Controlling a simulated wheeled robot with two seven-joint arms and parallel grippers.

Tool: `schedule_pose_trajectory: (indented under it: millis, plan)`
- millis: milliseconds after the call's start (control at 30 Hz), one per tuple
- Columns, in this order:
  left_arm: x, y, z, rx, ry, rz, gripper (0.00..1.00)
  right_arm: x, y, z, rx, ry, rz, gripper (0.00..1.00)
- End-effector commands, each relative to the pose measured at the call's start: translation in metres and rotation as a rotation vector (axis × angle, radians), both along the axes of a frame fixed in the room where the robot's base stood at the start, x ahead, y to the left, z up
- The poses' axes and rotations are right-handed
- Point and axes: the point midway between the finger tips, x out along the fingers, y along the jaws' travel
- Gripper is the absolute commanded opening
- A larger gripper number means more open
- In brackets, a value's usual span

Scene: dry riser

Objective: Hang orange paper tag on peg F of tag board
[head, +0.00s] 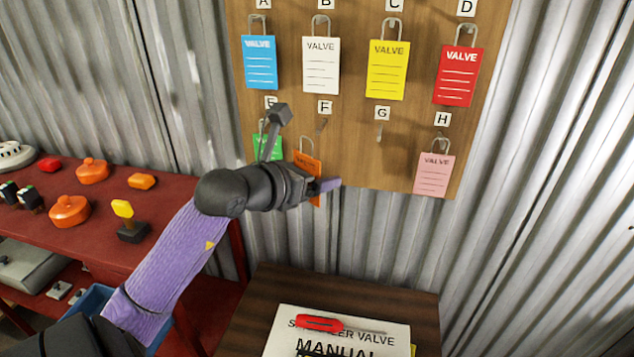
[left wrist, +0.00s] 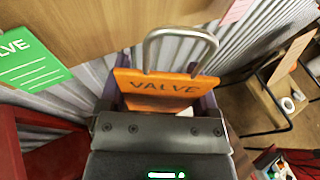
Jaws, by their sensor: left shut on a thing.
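The orange paper tag (head: 308,164) with its metal wire loop is held by my left gripper (head: 326,184), in front of the lower edge of the wooden tag board (head: 345,70). In the left wrist view the orange tag (left wrist: 160,88) sits between the fingers, with its loop upward. The loop is below the F label (head: 325,107) and peg F (head: 321,127), apart from the peg in the head view. Peg F looks bare. My arm hides the lower part of the tag. My right gripper is not in view.
Blue, white, yellow and red tags (head: 458,76) hang on the top row. A green tag (head: 267,147) hangs under E, a pink tag (head: 434,174) under H. Peg G (head: 379,133) is bare. Below stands a small table (head: 262,300) with a manual (head: 340,338) and screwdriver (head: 320,323).

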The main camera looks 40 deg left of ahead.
Motion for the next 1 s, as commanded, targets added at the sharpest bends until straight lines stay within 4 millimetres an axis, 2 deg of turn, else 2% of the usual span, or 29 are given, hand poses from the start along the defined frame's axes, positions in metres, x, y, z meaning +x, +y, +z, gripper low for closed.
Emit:
schedule_pose_trajectory:
  millis: [1000]
  plan:
    - [0.071, 0.039, -0.013, 0.002, 0.000, -0.001, 0.26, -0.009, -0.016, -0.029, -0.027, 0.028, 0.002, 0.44]
